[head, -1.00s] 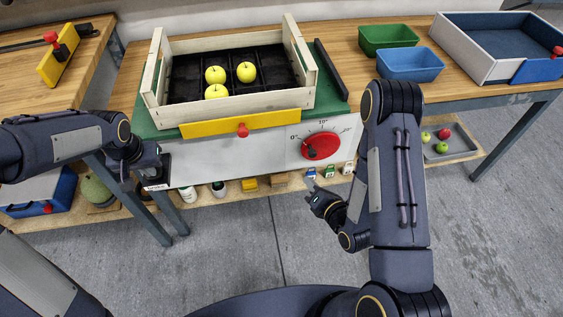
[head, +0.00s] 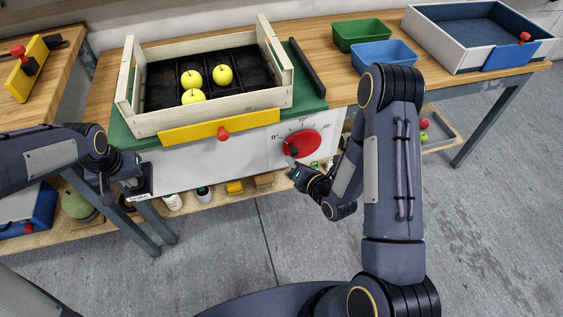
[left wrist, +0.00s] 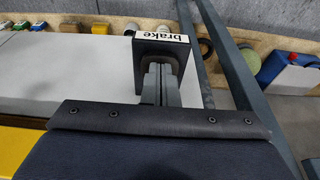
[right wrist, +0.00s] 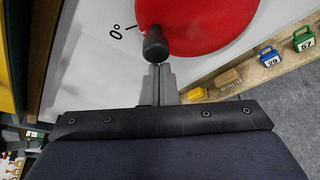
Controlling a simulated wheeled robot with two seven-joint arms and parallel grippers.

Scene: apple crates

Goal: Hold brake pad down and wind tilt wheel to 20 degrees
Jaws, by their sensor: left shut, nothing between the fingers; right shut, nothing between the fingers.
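The red tilt wheel (head: 308,143) is on the white front panel, with a black knob (head: 289,150) close to the 0° mark. The knob also shows in the right wrist view (right wrist: 155,45). My right gripper (head: 293,172) is shut and empty, its tips (right wrist: 158,68) just at the knob's end; I cannot tell if they touch. The black brake pad (head: 146,186) is at the panel's left end, its "brake" label visible in the left wrist view (left wrist: 162,38). My left gripper (head: 136,180) is shut and empty, its tips (left wrist: 160,68) against or just over the pad.
A wooden crate (head: 215,118) with three yellow apples stands on the green board (head: 120,133) above the panel. Green (head: 361,33) and blue (head: 385,55) bins and a white tray (head: 440,42) are on the right. A lower shelf (head: 235,197) holds small items.

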